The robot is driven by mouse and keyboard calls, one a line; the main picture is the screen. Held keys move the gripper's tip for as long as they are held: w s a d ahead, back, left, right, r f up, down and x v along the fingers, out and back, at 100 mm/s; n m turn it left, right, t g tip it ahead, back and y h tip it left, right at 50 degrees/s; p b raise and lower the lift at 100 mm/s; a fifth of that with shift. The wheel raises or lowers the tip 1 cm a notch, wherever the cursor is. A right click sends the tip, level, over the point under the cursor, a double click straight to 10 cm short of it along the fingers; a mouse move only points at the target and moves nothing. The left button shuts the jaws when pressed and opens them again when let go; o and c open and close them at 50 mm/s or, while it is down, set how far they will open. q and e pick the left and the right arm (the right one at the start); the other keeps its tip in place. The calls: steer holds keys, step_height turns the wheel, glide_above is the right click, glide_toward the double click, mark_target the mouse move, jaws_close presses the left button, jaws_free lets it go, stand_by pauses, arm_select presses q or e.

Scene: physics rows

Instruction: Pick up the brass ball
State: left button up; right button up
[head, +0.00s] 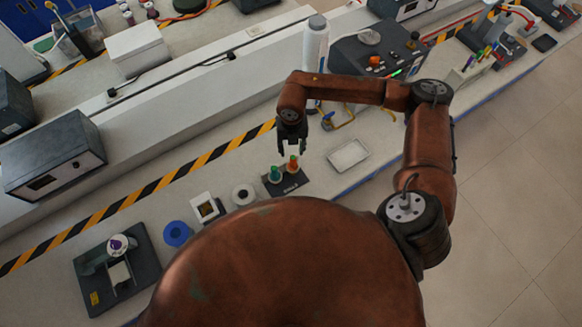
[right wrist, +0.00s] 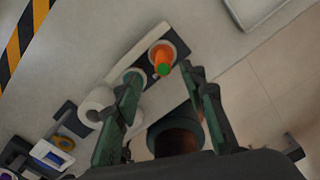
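I cannot make out a brass ball for certain in either view. My right gripper (head: 292,147) hangs over the bench, above a dark block that carries an orange piece (head: 293,163) and a green piece (head: 275,174). In the right wrist view my right gripper (right wrist: 163,75) has its two fingers spread, with nothing held between them. The orange piece with a green tip (right wrist: 161,58) shows just beyond the fingertips, and the green piece (right wrist: 133,77) is partly behind the left finger. My left gripper is not in view.
A white roll (head: 243,194), a white square frame with a brownish centre (head: 205,208) and a blue round thing (head: 177,233) stand left of the block. A pale tray (head: 348,156) lies right. A white bottle (head: 315,50) stands behind, near a dark device (head: 372,50).

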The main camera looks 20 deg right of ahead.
mark_target(293, 157)
steer(key=shift+s+f, duration=0.1)
steer(key=shift+f, duration=0.8)
step_height(293, 157, down, 4)
steer(key=shift+s+d+f+p, duration=0.15)
steer(key=shift+f+p, duration=0.05)
steer(key=shift+p, duration=0.85)
steer(key=shift+f, duration=0.5)
steer(key=shift+c, duration=0.6)
jaws_close()
